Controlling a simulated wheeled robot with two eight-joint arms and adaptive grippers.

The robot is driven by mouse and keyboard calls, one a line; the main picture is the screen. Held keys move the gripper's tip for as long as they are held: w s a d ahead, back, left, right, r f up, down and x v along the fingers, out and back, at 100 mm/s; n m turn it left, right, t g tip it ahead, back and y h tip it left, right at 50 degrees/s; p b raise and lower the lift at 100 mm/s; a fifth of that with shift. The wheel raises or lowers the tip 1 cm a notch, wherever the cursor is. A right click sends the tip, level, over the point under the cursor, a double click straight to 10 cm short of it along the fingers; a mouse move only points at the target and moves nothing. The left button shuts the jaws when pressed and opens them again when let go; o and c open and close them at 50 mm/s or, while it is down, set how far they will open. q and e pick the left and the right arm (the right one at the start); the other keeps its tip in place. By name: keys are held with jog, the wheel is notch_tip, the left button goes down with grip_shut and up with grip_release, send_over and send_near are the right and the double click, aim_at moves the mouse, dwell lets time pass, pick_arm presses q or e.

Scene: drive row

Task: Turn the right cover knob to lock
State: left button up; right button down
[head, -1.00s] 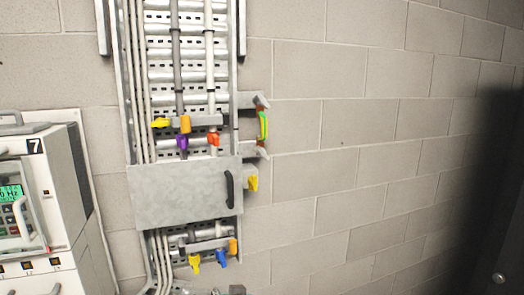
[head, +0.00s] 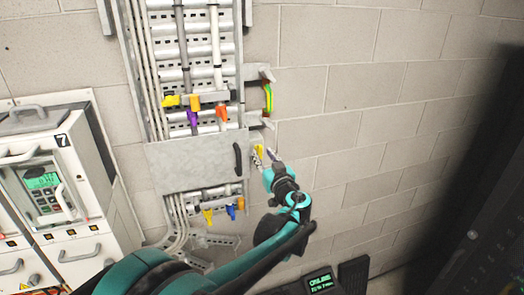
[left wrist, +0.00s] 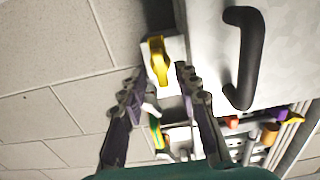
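The yellow cover knob (head: 259,150) sits on a small plate just right of the grey metal cover (head: 190,168). In the left wrist view the yellow knob (left wrist: 159,62) is near the top middle, its long handle running roughly up and down the picture. My left gripper (head: 266,157) is at the knob in the head view. In the left wrist view the left gripper (left wrist: 156,80) is open, with a finger on either side of the knob and nothing held. I cannot tell whether either finger touches it. My right gripper is not in view.
A black handle (left wrist: 243,58) on the cover is close beside the fingers. A green-yellow cable (head: 268,97) is above the knob. Other coloured knobs, such as an orange one (head: 221,114), sit above and below the cover. A drive unit (head: 48,180) stands left. The right wall is bare.

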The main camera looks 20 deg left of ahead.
pick_arm(q)
jog(key=shift+x, duration=0.8)
grip_shut()
